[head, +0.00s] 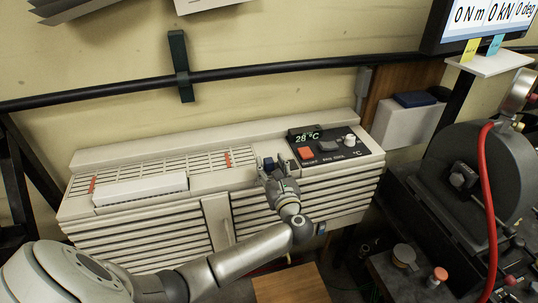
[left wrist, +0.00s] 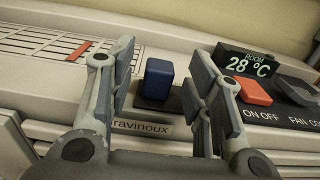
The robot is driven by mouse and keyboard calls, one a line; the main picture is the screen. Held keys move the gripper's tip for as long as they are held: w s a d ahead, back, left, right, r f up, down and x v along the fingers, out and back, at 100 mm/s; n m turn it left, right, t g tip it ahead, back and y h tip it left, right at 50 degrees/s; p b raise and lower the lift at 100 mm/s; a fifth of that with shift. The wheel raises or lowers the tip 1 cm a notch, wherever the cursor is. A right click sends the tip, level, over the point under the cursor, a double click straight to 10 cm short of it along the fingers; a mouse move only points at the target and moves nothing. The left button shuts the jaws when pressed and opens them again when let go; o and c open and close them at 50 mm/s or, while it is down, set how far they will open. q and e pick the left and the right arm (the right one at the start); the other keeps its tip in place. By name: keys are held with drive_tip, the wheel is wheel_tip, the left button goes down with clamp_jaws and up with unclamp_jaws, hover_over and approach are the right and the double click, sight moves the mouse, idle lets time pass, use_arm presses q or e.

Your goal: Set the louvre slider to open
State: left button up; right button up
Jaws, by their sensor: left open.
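A dark blue block-shaped knob (left wrist: 158,78) stands up from a dark base on top of the cream heater-like unit (head: 210,180). It looks like the louvre slider, though no louvre marking is readable. My left gripper (left wrist: 158,92) is open, with one finger on each side of the knob and gaps visible between. In the head view my left gripper (head: 275,170) is over the unit's top, left of the control panel (head: 330,147), partly hiding the knob. My right gripper is in neither view.
The panel holds a display reading 28 °C (head: 305,135), an orange-red on/off switch (head: 305,153), a grey fan switch (head: 327,146) and a pale dial (head: 350,140). A white block (head: 140,189) lies by the grille at left. A machine with a red hose (head: 490,200) stands at right.

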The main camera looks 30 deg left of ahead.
use_arm(q)
drive_tip(key=shift+p+x, duration=0.3)
drive_tip(key=shift+x, duration=1.1)
drive_tip(key=shift+c, duration=1.3)
clamp_jaws()
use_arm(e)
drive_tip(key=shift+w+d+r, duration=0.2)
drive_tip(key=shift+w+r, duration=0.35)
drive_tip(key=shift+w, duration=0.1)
